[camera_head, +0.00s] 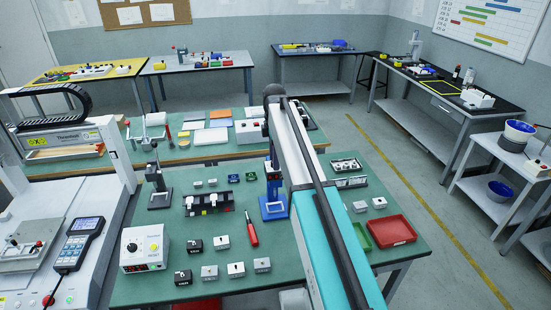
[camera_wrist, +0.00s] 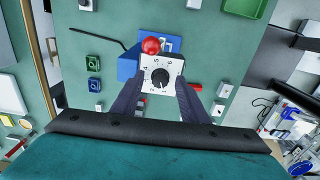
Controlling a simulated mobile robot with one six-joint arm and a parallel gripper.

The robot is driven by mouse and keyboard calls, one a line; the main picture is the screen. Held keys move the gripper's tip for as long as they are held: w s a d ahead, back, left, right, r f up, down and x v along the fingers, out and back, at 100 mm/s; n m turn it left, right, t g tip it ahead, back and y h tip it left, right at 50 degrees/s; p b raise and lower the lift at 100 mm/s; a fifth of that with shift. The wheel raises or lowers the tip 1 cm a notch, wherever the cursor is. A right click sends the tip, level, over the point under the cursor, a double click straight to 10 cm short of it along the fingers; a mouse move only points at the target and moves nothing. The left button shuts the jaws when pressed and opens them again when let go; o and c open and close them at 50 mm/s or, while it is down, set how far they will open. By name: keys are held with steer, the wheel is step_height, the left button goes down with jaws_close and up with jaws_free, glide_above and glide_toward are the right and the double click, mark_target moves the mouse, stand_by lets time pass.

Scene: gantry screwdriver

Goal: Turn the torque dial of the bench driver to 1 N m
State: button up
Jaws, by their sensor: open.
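A black round dial (camera_wrist: 160,77) sits on a white plate with numbers around its rim, in the middle of the wrist view. I cannot read its setting surely. A red ball knob (camera_wrist: 151,46) is just beyond the plate, and blue parts of a stand (camera_wrist: 127,66) show beside it. My gripper (camera_wrist: 160,88) is open, with one dark finger on each side of the plate; contact is unclear. In the head view the blue stand (camera_head: 273,208) stands left of my arm, which hides the gripper and dial.
A white control box (camera_head: 145,248) with knobs is at the front left of the green table. Small blocks and a red-handled screwdriver (camera_head: 251,231) lie between it and the stand. Red (camera_head: 391,232) and green (camera_head: 362,236) trays are right of my arm.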

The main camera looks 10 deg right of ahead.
step_height(320, 180, up, 14)
steer(key=b, duration=0.3)
stand_by(0.7)
steer(key=shift+f, duration=0.15)
